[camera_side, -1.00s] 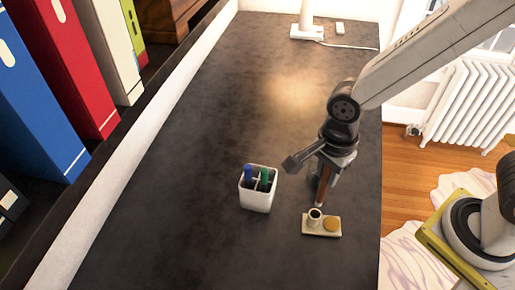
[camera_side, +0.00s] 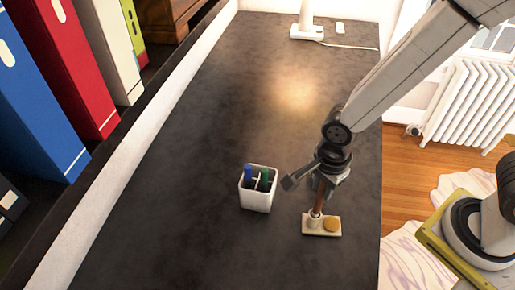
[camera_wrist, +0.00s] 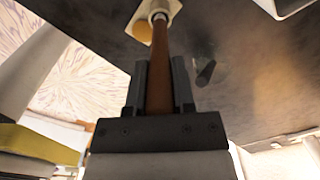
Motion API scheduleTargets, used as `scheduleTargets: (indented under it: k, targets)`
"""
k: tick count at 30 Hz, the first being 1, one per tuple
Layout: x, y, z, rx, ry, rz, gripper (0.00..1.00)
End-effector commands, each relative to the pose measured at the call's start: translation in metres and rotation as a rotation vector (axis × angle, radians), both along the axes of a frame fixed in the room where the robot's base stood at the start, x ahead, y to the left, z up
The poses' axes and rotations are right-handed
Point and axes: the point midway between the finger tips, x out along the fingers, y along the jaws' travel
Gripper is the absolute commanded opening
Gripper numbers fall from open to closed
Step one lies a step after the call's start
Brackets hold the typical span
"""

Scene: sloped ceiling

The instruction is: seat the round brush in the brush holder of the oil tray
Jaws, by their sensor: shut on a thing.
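My gripper (camera_side: 322,186) is shut on the brown handle of the round brush (camera_side: 318,203), which points down and leans slightly in the side view. In the wrist view the handle (camera_wrist: 159,60) runs between the two dark fingers (camera_wrist: 160,85) towards the holder. The oil tray (camera_side: 309,231) is a small cream block on the dark desk. Its brush holder (camera_side: 314,215), a short round cup, is at the tray's left, beside a yellow round part (camera_side: 331,224). The brush's lower end meets the holder's mouth; its tip is hidden, apparently inside the cup. How deep it sits I cannot tell.
A white pen cup (camera_side: 257,198) with a blue and a green pen stands left of my gripper. Binders (camera_side: 85,70) line the left side. A white lamp base (camera_side: 307,32) stands at the far end. The middle of the desk (camera_side: 200,120) is clear.

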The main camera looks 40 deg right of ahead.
Motion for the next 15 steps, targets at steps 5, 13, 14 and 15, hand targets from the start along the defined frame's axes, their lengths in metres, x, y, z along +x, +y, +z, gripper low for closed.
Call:
scheduleTargets:
  k: [5, 13, 14, 15]
  targets:
    - [0.000, 0.000, -0.002, 0.000, 0.000, 0.000, 0.00]
    - [0.000, 0.000, -0.022, -0.001, 0.002, 0.000, 0.00]
    - [0.000, 0.000, -0.025, -0.001, 0.002, 0.000, 0.00]
    - [0.000, 0.000, -0.028, -0.001, 0.002, 0.000, 0.00]
